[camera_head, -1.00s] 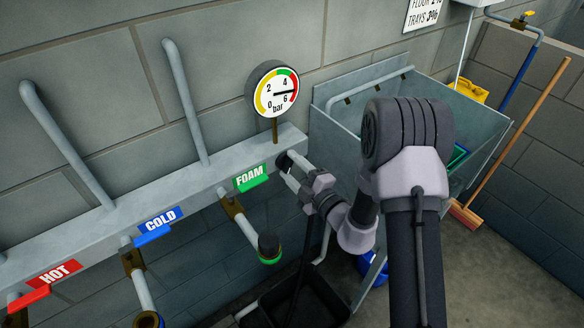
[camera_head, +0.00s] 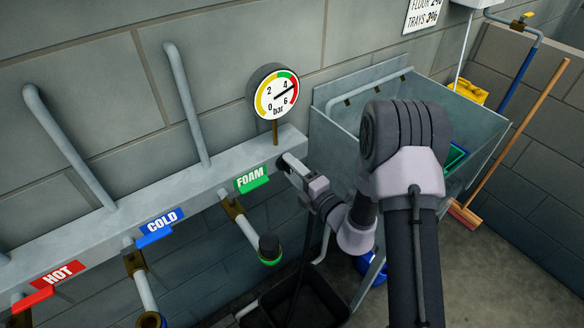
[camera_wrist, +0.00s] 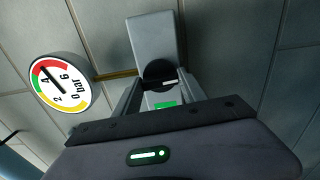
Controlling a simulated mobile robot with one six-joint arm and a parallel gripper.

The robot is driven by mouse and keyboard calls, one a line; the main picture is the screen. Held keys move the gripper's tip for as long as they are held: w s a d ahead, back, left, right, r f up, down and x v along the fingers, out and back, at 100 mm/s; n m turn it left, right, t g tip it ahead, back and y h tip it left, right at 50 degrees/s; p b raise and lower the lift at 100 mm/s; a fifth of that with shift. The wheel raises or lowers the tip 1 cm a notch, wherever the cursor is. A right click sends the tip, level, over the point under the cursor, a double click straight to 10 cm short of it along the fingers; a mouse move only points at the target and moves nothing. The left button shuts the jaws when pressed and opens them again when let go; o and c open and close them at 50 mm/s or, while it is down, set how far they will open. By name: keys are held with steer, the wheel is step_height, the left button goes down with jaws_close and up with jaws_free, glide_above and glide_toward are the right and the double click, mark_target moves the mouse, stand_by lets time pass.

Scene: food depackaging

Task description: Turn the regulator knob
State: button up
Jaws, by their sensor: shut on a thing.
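The black regulator knob (camera_head: 283,163) sits at the right end of the grey manifold, beside the FOAM label; it also shows in the wrist view (camera_wrist: 158,72) with a white mark. My gripper (camera_head: 290,170) is shut on the knob, its fingers on either side of it and partly hiding it. The round pressure gauge (camera_head: 262,95) stands above the manifold on a brass stem. Its needle points up and right, a little above the 4-to-6 midpoint, near the red band. The gauge also shows at left in the wrist view (camera_wrist: 76,68).
HOT (camera_head: 58,274), COLD (camera_head: 161,222) and FOAM (camera_head: 250,178) labels mark the manifold (camera_head: 130,208), with outlet pipes below. A metal sink (camera_head: 480,122) is behind my arm at right. A dark crate (camera_head: 300,300) lies below.

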steer(key=n+b, duration=0.1)
steer(key=n, duration=0.9)
steer(key=shift+n+b, duration=0.35)
steer(key=shift+n, duration=0.05)
stand_by(0.4)
steer(key=o, duration=1.3)
steer(key=shift+o, duration=0.2)
steer(key=p+v, duration=0.1)
steer(key=v, duration=1.6)
steer(key=shift+s, duration=0.2)
steer(key=shift+d, duration=0.15)
